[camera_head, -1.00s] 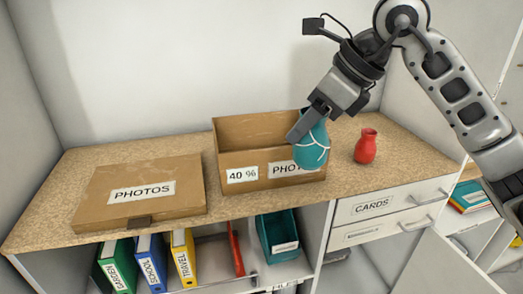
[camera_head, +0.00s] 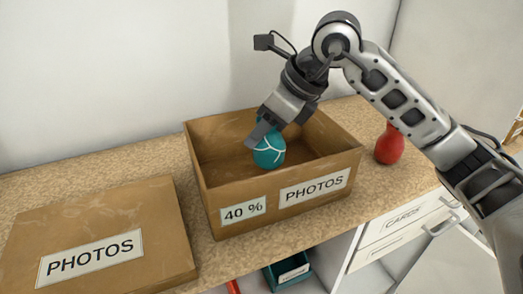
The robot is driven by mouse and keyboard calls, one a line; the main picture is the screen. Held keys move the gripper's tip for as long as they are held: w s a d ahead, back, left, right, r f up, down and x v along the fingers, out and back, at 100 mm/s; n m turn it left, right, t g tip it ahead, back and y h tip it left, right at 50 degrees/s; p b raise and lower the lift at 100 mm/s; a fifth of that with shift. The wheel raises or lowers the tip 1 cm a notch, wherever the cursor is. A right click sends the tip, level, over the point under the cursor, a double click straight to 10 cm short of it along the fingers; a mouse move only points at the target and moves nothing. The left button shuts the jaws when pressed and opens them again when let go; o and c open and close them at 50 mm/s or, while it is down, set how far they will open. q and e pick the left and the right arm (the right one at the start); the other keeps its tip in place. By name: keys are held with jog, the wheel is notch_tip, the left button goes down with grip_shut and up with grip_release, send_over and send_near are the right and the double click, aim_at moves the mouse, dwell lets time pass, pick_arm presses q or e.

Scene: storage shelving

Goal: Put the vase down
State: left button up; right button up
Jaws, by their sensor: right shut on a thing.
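A teal vase (camera_head: 269,151) with white lines shows in the head view, held by my right gripper (camera_head: 262,134). The vase is over or inside an open cardboard box (camera_head: 228,212) labelled "40 %" and "PHOTOS". It hangs below the level of the box's back rim. I cannot tell whether it touches the box floor. The gripper's fingers cover the vase's upper part. My left gripper is not in view.
A red vase (camera_head: 389,146) stands on the counter right of the box, partly behind my right arm. A flat cardboard lid (camera_head: 150,215) labelled "PHOTOS" lies at left. Drawers (camera_head: 395,222) and a teal bin (camera_head: 285,273) are below. The counter behind the lid is clear.

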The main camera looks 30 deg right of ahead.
aim_at(262, 147)
jog(key=shift+w+f, duration=0.1)
jog(key=shift+f, duration=2.15)
jog(key=o, duration=1.1)
jog(key=shift+f, duration=0.1)
jog(key=v, duration=1.2)
